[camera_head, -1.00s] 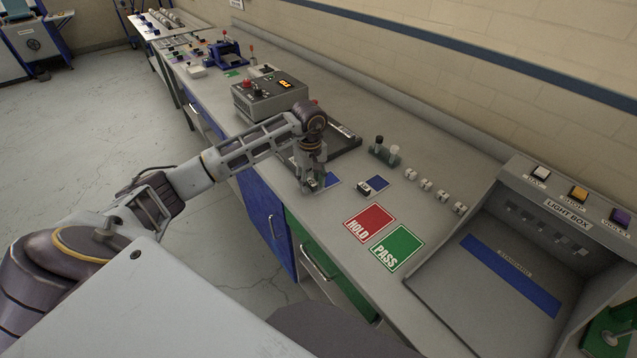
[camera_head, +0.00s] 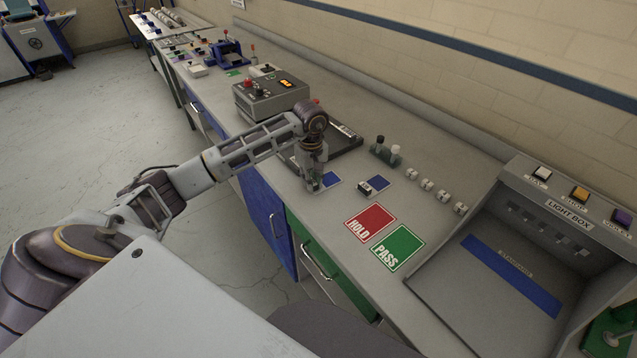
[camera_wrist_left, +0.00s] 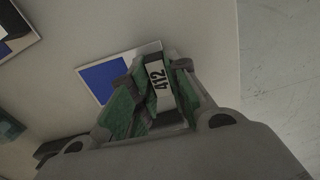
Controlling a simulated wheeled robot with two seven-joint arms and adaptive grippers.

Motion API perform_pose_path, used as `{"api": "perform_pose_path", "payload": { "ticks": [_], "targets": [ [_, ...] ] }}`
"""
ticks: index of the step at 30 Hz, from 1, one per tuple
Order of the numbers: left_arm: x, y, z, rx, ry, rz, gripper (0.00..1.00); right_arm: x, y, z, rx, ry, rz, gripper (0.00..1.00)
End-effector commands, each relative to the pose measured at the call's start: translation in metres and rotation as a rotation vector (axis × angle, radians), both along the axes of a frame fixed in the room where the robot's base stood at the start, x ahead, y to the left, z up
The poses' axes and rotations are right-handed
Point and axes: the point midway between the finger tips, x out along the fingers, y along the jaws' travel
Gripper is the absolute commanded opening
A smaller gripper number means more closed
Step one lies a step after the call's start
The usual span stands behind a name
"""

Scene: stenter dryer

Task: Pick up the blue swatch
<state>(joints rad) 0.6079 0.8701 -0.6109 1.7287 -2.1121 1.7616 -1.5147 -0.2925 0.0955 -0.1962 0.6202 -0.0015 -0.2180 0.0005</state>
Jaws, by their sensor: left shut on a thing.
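A blue swatch (camera_head: 331,180) on a white-edged card lies on the grey bench, with my left gripper (camera_head: 316,188) at its near left end. In the left wrist view the blue swatch (camera_wrist_left: 103,80) lies beside the fingers. There my left gripper (camera_wrist_left: 155,95) is shut on the swatch's block, which has a white label reading 412 (camera_wrist_left: 157,80). I cannot tell whether the block is clear of the bench. A second blue swatch (camera_head: 377,183) with a small labelled block lies to the right. My right gripper is not in view.
Red HOLD (camera_head: 369,223) and green PASS (camera_head: 397,248) cards lie to the right, before the light box (camera_head: 567,210). A control box (camera_head: 270,97) and dark tray (camera_head: 346,137) stand behind my gripper. Several white cubes (camera_head: 427,185) line the back.

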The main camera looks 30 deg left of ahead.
Motion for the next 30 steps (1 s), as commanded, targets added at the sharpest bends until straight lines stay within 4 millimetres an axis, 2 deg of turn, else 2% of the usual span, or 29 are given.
{"api": "perform_pose_path", "payload": {
  "ticks": [11, 30],
  "targets": [
    [0.0, 0.001, 0.009, 0.002, -0.001, 0.001, 0.0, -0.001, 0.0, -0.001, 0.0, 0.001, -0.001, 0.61],
    [0.001, 0.0, 0.082, 0.0, -0.004, 0.0, 0.0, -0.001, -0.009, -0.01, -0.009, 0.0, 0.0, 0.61]
  ]
}}
